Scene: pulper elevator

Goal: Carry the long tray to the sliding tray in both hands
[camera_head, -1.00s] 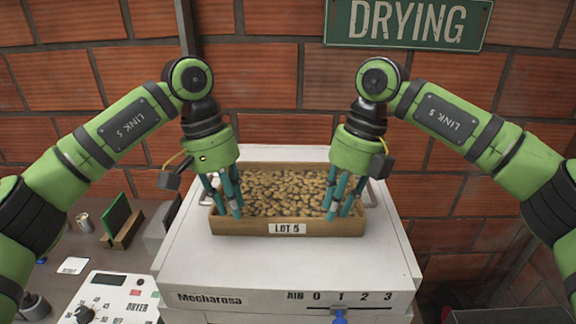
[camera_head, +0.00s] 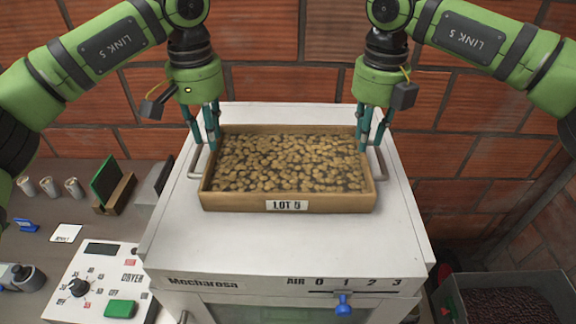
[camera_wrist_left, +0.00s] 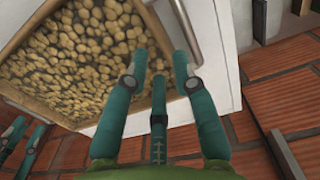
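The long tray (camera_head: 325,203), a wooden tray labelled LOT 5 and full of pale beans, sits level on the white machine's top (camera_head: 200,235). Its rim also shows in the left wrist view (camera_wrist_left: 28,28). My left gripper (camera_head: 205,143) is open at the tray's left rim, near the back corner. In the left wrist view, its fingers (camera_wrist_left: 160,85) stand apart, one over the tray side and one outside. My right gripper (camera_head: 371,147) has its fingers apart at the right rim near the back corner. I cannot clearly make out a separate sliding tray.
Metal handles flank the tray, left (camera_head: 196,162) and right (camera_head: 379,163). A blue slider (camera_head: 343,303) is on the machine's front. A dryer control panel (camera_head: 100,285) is at the lower left. A bin of dark beans (camera_head: 505,300) is at the lower right. Brick wall stands behind.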

